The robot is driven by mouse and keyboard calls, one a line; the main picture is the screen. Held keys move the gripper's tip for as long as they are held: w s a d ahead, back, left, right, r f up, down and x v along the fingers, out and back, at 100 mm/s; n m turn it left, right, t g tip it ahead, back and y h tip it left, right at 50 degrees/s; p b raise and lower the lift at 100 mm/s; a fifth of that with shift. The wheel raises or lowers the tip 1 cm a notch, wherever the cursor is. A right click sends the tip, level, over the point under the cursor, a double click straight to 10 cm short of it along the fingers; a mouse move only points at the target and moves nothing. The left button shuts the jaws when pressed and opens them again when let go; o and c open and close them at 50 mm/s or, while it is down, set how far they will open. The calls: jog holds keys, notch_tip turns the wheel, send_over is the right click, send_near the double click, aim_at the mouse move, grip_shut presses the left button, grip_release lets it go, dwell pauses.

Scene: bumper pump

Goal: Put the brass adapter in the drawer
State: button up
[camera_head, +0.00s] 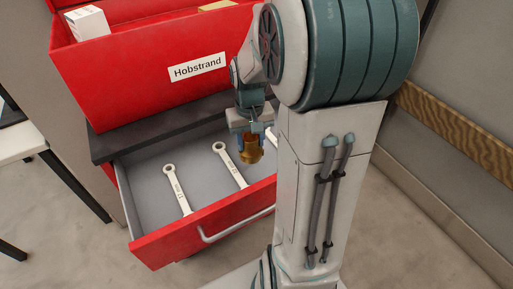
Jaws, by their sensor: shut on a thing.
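The brass adapter (250,150) is a small golden-brown fitting. My gripper (249,137) is shut on it and points downward. The adapter appears above the right part of the open drawer; its exact height over the drawer floor is hard to tell. The drawer (148,187) has a red front and a grey inside, and it is pulled out below a dark worktop. My own arm hides the drawer's right end.
Wrenches lie in the drawer: one at the left (177,190), one at the middle (229,164), and part of another near my arm. A red bin labelled Hobstrand (120,88) stands above, holding a white box (88,24). The drawer's left floor is clear.

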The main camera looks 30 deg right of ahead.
aim_at(259, 148)
jog(key=d, duration=0.1)
jog(key=d+f, duration=0.1)
jog(key=d, duration=0.1)
jog(key=shift+w+f, duration=0.25)
jog(key=shift+f, duration=2.1)
jog(key=shift+f, duration=0.1)
jog(key=shift+f, duration=0.15)
jog(key=o, duration=1.3)
jog(key=shift+c, duration=0.2)
jog(key=shift+r, duration=0.2)
